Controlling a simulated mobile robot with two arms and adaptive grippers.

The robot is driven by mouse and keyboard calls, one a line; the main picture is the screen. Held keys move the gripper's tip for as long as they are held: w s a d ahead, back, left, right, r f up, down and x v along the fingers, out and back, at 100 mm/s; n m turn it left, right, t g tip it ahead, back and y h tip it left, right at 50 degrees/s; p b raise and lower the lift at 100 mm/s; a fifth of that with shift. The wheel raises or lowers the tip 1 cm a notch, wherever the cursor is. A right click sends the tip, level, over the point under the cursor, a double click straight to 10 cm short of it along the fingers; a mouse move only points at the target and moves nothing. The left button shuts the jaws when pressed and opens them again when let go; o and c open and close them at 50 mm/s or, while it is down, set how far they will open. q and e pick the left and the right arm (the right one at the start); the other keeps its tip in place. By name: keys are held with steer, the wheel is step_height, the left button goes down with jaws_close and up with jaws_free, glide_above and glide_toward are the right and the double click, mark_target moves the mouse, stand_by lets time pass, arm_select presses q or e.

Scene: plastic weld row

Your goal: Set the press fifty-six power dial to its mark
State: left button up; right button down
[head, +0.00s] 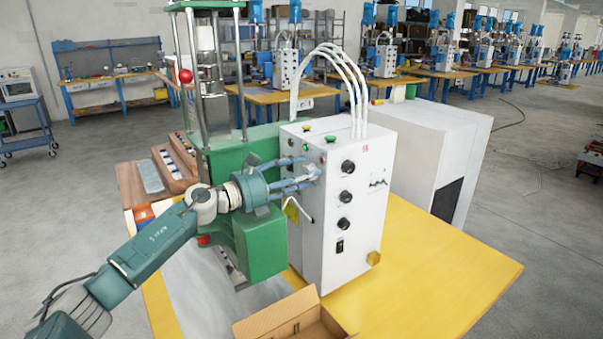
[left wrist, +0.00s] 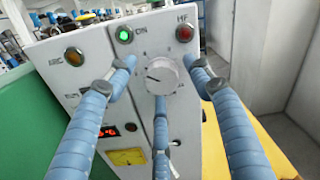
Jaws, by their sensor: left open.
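The white control box (head: 305,235) of the press stands on the yellow table. The power dial (left wrist: 163,76) is a pale round knob with a dark pointer line toward the left, on the box's panel. Small scale marks ring it; I cannot make out which one is its mark. My left gripper (head: 303,173) is open in front of this panel, its blue fingers spread around the dial. One finger is at its left, one at its right and one below; contact cannot be told. In the head view the fingers largely cover the dial. My right gripper is not in view.
The panel has an amber lamp (left wrist: 74,57), a lit green lamp (left wrist: 124,34), a red lamp (left wrist: 184,32) and a red digit display (left wrist: 107,131). Black knobs (head: 347,167) sit on the adjacent face. The green press (head: 262,245) is close by the arm; an open carton (head: 290,318) is in front.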

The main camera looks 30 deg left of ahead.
arm_select(q)
steer(key=c, duration=1.1)
steer(key=shift+c, duration=0.2)
steer(key=shift+a+r, duration=0.1)
steer(key=shift+r, duration=0.1)
steer(key=shift+n, duration=0.3)
